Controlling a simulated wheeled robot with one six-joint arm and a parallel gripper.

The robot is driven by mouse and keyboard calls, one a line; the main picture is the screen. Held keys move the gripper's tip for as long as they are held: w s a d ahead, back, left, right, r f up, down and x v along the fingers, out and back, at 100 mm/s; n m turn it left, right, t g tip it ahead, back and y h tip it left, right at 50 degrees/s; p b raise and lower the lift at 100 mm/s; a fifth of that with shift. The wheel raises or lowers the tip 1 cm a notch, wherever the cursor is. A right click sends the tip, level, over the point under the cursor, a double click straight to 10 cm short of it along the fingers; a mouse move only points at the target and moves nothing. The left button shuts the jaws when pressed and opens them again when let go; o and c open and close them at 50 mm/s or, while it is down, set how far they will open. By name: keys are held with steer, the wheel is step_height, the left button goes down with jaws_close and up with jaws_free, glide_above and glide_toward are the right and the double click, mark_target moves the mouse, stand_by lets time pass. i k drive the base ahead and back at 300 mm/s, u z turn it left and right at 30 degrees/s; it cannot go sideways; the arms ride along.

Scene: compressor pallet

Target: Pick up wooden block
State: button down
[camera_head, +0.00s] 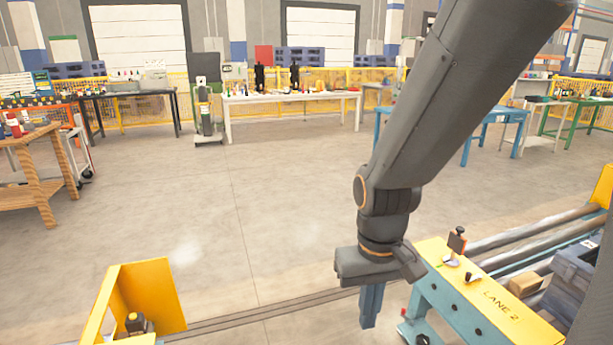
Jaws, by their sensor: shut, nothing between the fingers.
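My gripper (371,306) hangs from my grey arm right of centre, pointing down, with its blue-grey fingers together and empty. It is beside the left end of the yellow-topped unit marked LANE 2 (478,297). A small tan block (524,286), which looks like the wooden block, sits at the right beyond the yellow top, next to a dark grey machine. My gripper is well to the left of this block and apart from it. The block's underside is hidden.
On the yellow top stand a small dark-headed device (456,243) and a small knob-like part (472,279). Grey rollers (540,232) run behind it. A dark grey machine (580,270) stands close to the block. A yellow guard (150,295) is at lower left. Open floor lies beyond.

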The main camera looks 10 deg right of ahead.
mark_target(522, 285)
steer(key=z, duration=1.85)
steer(key=i, duration=0.1)
steer(key=u, duration=0.1)
steer(key=k, duration=0.6)
steer(key=u, duration=1)
steer(key=i, duration=1.25)
steer(key=z, duration=0.55)
steer(key=i, duration=0.65)
steer(key=z, duration=0.65)
